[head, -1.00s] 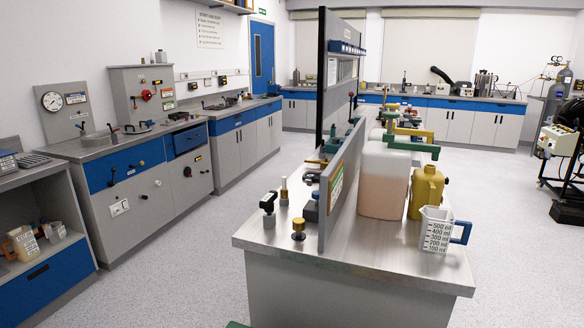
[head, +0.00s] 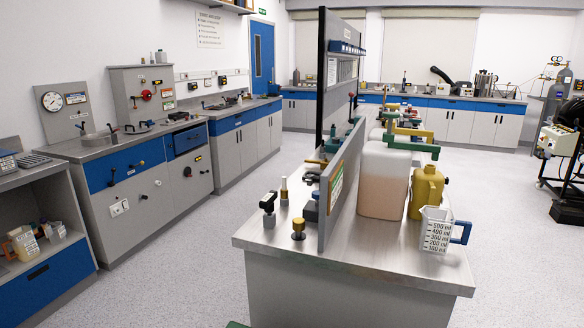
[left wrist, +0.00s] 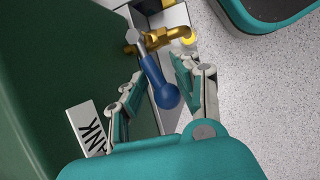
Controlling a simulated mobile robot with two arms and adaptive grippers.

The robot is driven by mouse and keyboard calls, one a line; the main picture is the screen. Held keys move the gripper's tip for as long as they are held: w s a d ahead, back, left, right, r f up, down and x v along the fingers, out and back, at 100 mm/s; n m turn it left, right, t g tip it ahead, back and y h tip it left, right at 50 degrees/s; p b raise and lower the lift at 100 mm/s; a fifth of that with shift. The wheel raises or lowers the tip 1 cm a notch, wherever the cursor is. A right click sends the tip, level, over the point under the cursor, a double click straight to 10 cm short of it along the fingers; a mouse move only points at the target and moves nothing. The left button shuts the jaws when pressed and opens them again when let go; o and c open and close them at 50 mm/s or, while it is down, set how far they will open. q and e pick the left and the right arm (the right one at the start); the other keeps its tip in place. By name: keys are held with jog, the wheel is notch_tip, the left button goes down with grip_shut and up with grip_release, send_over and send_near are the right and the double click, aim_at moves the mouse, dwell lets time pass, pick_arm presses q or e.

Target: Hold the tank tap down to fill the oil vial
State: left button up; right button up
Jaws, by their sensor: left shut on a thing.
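In the left wrist view a brass tap (left wrist: 168,37) sits beside the large dark green tank (left wrist: 45,70), whose white label (left wrist: 88,128) shows the letters "NK". The tap's lever has a metal shaft and a blue handle with a rounded end (left wrist: 165,95). My left gripper (left wrist: 154,82) is shut on this blue handle, one finger on each side. A small yellow round patch (left wrist: 189,39) shows at the tap's right end; I cannot tell whether it is oil in the vial. Neither gripper shows in the head view, and my right gripper is in no view.
In the head view a steel bench (head: 370,252) bears a measuring jug (head: 437,230), a yellow can (head: 426,192) and a large translucent container (head: 384,180). A grey upright panel (head: 342,185) divides it. Speckled floor (head: 195,275) is clear to its left.

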pick_arm(q)
jog(key=shift+s+d+f, duration=0.2)
jog(key=shift+s, duration=0.1)
jog(key=shift+w+d+f+b, duration=0.1)
jog(key=shift+w+d+b, duration=0.1)
jog(key=shift+w+b, duration=0.4)
jog(key=shift+c, duration=0.3)
jog(key=shift+w+d+b, duration=0.15)
jog(key=shift+w+b, duration=0.35)
jog(key=shift+w, duration=0.15)
jog(key=shift+c, duration=0.9)
jog(key=shift+w+r, duration=0.15)
jog(key=shift+r, duration=0.1)
grip_shut()
